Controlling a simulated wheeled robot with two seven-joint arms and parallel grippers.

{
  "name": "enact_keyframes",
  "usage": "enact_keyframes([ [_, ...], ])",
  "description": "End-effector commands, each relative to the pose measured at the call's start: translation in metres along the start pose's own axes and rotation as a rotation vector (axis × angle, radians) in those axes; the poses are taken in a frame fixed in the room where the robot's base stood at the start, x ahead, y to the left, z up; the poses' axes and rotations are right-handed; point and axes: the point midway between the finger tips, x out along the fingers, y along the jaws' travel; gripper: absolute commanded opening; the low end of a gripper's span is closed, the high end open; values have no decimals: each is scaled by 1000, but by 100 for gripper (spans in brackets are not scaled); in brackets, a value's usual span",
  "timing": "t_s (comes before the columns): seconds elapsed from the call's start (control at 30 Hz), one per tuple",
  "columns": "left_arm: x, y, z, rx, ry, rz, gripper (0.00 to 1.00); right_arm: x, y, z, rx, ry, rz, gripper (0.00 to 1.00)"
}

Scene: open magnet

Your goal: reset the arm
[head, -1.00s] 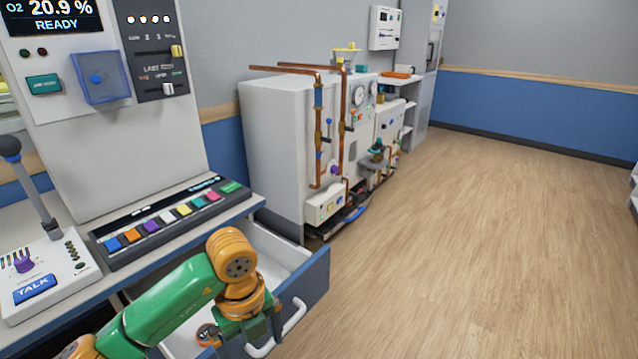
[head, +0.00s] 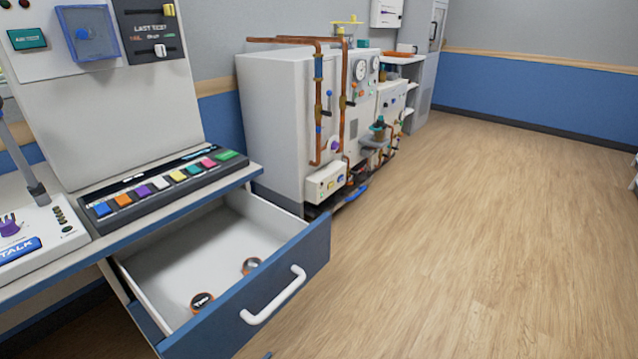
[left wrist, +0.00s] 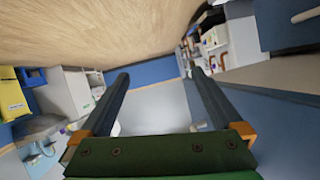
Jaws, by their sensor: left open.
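My left gripper (left wrist: 160,76) shows in the left wrist view with its two dark fingers spread wide. I see nothing held between them. The arm is out of the head view, apart from a possible small dark tip at the bottom edge. The open blue-fronted drawer (head: 185,340) stands below the console desk in the head view, with a white handle (head: 274,294). Two small round orange-and-black items, one nearer the front left (head: 202,302) and one farther right (head: 251,265), lie in it. My right gripper is in neither view.
A keypad with coloured keys (head: 165,190) and a talk panel (head: 35,235) sit on the desk above the drawer. A white cabinet with copper pipes (head: 280,130) stands beyond. The wooden floor (head: 480,220) to the right is clear.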

Motion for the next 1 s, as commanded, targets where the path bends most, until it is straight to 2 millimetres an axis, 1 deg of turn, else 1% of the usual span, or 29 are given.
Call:
enact_keyframes([
  [0.03,-14,6,54,-57,-134,-45,100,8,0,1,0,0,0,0],
  [0.07,-25,9,82,-88,-216,-69,100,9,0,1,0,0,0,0],
  [0.1,-41,16,116,-123,-317,-92,100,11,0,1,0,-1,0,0],
  [0.17,-66,28,159,-169,-455,-115,100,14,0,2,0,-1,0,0],
  [0.2,-83,37,183,-197,-535,-123,100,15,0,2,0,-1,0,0],
  [0.27,-108,51,213,-234,-646,-128,100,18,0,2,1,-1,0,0],
  [0.3,-125,61,231,-257,-715,-128,100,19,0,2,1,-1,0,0],
  [0.37,-149,76,254,-291,-810,-125,100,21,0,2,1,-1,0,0],
  [0.4,-165,85,266,-311,-868,-120,100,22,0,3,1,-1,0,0],
  [0.47,-188,100,283,-342,-949,-111,100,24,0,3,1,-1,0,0],
  [0.5,-204,111,293,-364,-1004,-102,100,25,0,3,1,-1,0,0],
  [0.57,-227,127,306,-395,-1081,-88,100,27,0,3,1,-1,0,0],
  [0.6,-240,125,284,-399,-1093,-85,100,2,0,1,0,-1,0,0],
  [0.63,-246,121,268,-396,-1089,-85,100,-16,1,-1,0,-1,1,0],
  [0.77,-266,112,221,-395,-1086,-85,100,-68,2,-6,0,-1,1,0],
  [0.8,-272,109,206,-394,-1086,-85,100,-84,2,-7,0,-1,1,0],
  [0.87,-282,104,183,-394,-1085,-85,100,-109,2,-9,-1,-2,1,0],
  [0.9,-289,102,168,-394,-1085,-85,100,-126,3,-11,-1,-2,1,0],
  [1.0,-303,96,136,-394,-1084,-84,100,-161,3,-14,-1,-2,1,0],
])
